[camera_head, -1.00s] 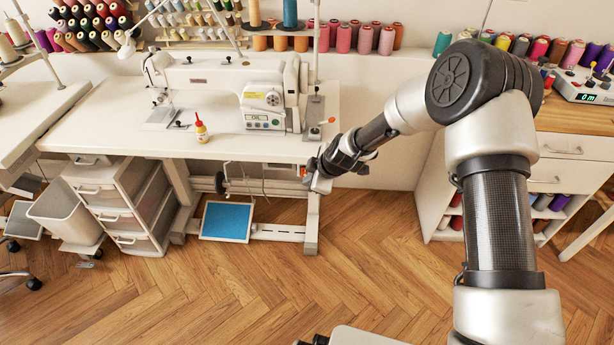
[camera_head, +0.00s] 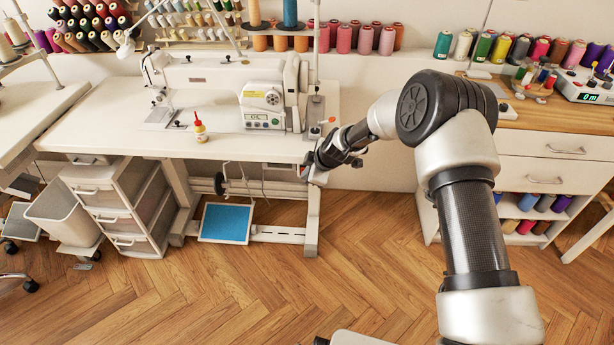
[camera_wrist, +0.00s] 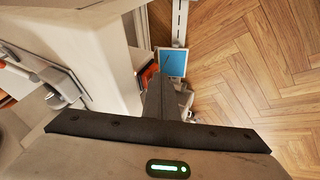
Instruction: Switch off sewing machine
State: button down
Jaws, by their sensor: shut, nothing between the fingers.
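The white sewing machine (camera_head: 230,85) stands on its white table (camera_head: 110,135) in the head view. A display panel with green shows low on its right end. My gripper (camera_head: 308,168) is shut at the front right edge of the table, just below the tabletop. In the wrist view its dark fingers (camera_wrist: 162,100) are together, with nothing visible between them. A small orange-red part (camera_wrist: 149,74), perhaps the switch, is just left of the fingers beside the table's pale underside. Contact cannot be told. In the head view my gripper hides that spot.
A blue foot pedal (camera_head: 226,222) lies below the table. A red-capped bottle (camera_head: 200,128) stands on the tabletop. A white drawer unit (camera_head: 112,205) is at the left, and a wooden-topped cabinet (camera_head: 555,150) at the right. The floor (camera_head: 300,290) in front is open.

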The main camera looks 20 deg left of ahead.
jog(key=shift+w+f+p, duration=0.1)
jog(key=shift+p, duration=0.25)
jog(key=shift+r, duration=0.85)
